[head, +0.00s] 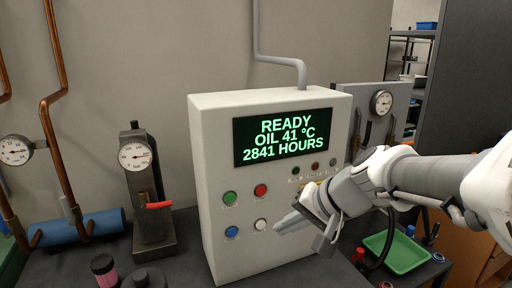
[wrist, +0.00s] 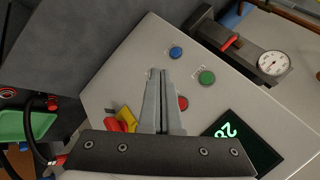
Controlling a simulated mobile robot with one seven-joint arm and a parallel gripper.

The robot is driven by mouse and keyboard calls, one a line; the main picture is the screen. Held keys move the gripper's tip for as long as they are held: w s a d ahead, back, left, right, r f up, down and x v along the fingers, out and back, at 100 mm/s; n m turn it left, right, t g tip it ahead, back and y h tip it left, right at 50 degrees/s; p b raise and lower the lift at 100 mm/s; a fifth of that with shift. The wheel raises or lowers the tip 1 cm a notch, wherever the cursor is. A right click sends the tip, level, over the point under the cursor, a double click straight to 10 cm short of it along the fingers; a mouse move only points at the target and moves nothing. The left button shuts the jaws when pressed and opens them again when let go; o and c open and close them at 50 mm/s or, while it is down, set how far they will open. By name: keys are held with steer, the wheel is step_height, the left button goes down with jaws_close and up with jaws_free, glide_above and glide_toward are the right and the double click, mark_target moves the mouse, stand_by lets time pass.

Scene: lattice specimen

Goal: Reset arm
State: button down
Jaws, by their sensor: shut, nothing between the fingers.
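My gripper (head: 278,228) is shut and empty in the head view, in front of the lower right part of the control box's front face. In the wrist view its two fingers (wrist: 157,75) lie together, pointing at the box face. Below the screen are a green button (head: 229,198), a red button (head: 261,190), a blue button (head: 231,231) and a white button (head: 260,224). The fingertips appear close to the white button; I cannot tell whether they touch it. In the wrist view the white button is hidden.
A gauge stand (head: 137,180) with a red lever and copper pipes (head: 52,120) stand to the left. A green tray (head: 400,252) and small bottles sit to the right. A yellow and red switch (wrist: 121,121) is on the box face beside the fingers. A grey conduit (head: 258,40) rises behind the box.

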steer(key=s+d+f+n+h, duration=0.1)
steer(key=s+d+n+h, duration=0.3)
steer(key=s, duration=1.1)
steer(key=d+h, duration=0.2)
steer(key=d, duration=0.2)
steer(key=shift+s+f, duration=0.15)
steer(key=shift+s, duration=0.1)
